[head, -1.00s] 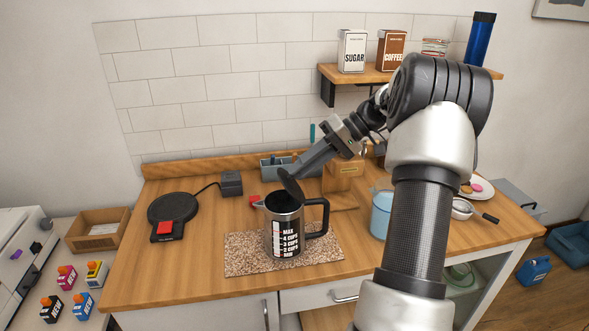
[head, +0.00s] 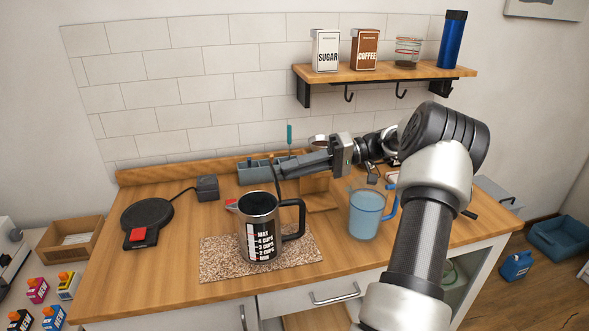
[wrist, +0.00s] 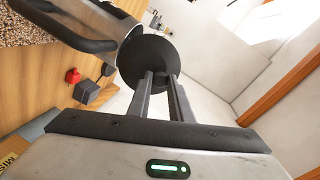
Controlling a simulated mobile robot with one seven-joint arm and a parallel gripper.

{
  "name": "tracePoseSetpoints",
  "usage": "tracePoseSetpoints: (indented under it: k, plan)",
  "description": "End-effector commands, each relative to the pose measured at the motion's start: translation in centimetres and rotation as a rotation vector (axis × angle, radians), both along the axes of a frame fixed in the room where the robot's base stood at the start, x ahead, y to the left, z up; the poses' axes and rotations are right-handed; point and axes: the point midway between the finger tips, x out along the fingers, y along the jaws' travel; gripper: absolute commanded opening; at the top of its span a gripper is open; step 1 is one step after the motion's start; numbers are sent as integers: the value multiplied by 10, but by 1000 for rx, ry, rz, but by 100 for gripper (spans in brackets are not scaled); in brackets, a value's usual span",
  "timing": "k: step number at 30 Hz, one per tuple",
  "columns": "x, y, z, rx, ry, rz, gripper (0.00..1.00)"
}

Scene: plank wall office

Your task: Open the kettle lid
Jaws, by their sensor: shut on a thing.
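The kettle (head: 262,222) is a dark steel jug with cup markings, standing upright on a speckled mat (head: 218,258). Its top is uncovered and the dark inside shows. The kettle's black round lid (head: 275,178) stands raised, nearly edge-on, at the kettle's rear rim. In the wrist view the lid (wrist: 150,55) is a black disc beside the steel body (wrist: 115,10) and black handle (wrist: 55,25). My gripper (head: 282,170) is shut on the lid, above and behind the kettle. Its fingers (wrist: 160,85) reach the disc in the wrist view; the exact contact is partly hidden.
A black base with a red switch (head: 144,215) lies at left. A translucent blue mug (head: 367,215) stands right of the kettle. A wooden block (head: 318,195) and grey-blue organizer (head: 252,174) are behind. A shelf (head: 390,72) hangs above. The counter's front left is clear.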

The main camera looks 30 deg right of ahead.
Motion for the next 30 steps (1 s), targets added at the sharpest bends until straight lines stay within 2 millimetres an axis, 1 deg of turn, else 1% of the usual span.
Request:
tracePoseSetpoints:
  k: [8,9,11,12,30]
  plan:
    - [0,1,0,1,1,1,0]
    - [0,1,0,1,1,2,20]
    - [0,1,0,1,1,2,30]
    - [0,1,0,1,1,2,37]
    - [1,2,1,-1,1,3,37]
